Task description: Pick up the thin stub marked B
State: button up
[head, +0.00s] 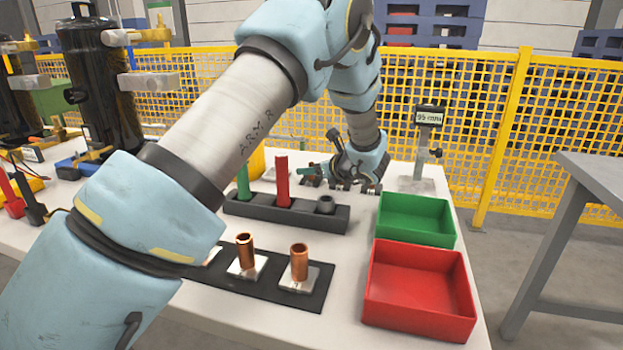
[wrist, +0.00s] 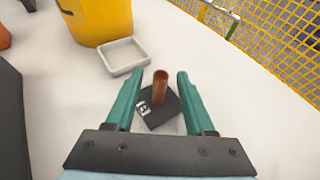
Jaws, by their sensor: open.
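In the wrist view a thin copper stub (wrist: 160,86) stands upright on a dark square base (wrist: 166,113). A white tag (wrist: 143,108) at the base's left side carries a dark mark that looks like a B. My gripper (wrist: 160,76) is open, with one teal finger on each side of the stub in the picture; I cannot tell how far above it they are. In the head view my gripper (head: 311,174) is low over the far part of the table, behind the black rack. The stub is not visible there.
A black rack (head: 330,222) holds a green and a red post. Two copper stubs (head: 299,263) stand on a nearer black strip (head: 313,296). Green (head: 418,240) and red (head: 415,318) bins sit right. A pale tray (wrist: 124,70) and yellow container (wrist: 100,20) are close to the stub.

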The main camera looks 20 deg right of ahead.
grip_shut()
dwell(0.3)
dwell(0.3)
